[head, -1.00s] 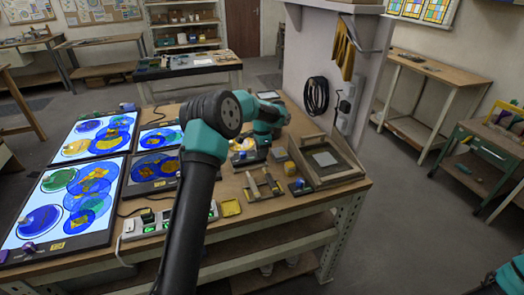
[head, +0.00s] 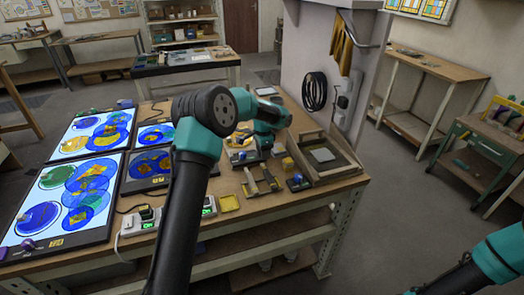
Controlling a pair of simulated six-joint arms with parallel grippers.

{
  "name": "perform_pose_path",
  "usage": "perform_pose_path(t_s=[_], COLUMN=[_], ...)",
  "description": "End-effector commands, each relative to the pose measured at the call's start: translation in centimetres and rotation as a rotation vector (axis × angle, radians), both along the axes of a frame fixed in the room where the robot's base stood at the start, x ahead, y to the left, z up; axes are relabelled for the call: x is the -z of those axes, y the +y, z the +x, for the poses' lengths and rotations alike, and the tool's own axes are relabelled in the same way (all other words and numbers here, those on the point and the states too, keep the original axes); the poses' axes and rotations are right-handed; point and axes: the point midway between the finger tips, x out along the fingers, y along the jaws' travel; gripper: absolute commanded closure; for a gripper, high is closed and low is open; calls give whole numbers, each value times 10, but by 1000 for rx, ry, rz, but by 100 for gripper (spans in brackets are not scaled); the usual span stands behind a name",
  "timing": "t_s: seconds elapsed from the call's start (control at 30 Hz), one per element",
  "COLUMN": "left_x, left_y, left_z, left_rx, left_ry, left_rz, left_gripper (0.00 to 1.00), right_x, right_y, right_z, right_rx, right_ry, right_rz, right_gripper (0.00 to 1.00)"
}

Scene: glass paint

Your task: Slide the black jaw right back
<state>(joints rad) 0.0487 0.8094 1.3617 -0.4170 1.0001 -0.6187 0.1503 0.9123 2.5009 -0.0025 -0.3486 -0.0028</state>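My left arm rises across the middle of the head view and bends over the bench. Its gripper (head: 243,147) is at the far end, low beside small dark and yellow items; its fingers are too small and covered to read. A small wooden fixture (head: 262,184) with upright pieces sits on the bench just nearer than that gripper. A small dark-blue and black block (head: 298,183) stands to its right. I cannot single out the black jaw for certain at this size. My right arm shows at the lower right, its gripper outside the picture.
Lit panels (head: 58,212) with blue and yellow glass discs cover the bench's left side. A wooden framed tray (head: 330,172) stands at the right. A green cart (head: 470,165) is farther right.

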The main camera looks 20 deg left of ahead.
Motion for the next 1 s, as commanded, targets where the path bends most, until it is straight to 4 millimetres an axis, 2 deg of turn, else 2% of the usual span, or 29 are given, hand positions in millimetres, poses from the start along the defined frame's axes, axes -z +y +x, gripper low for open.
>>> perform_pose_path(t_s=[0.3,0.47,0.67,1.0], left_x=[-2,-11,-40,-105], left_y=[1,2,2,1], left_z=[1,2,2,2], left_rx=[0,0,0,0], left_ry=[-4,-6,-9,-8], left_rz=[1,2,3,2], left_gripper=[43,43,43,43], right_x=[0,0,0,0], right_y=[0,0,0,0], right_z=[0,0,0,0], right_rx=[0,0,0,0], right_ry=[0,0,0,0], right_rz=[0,0,0,0], right_gripper=[57,57,57,57])
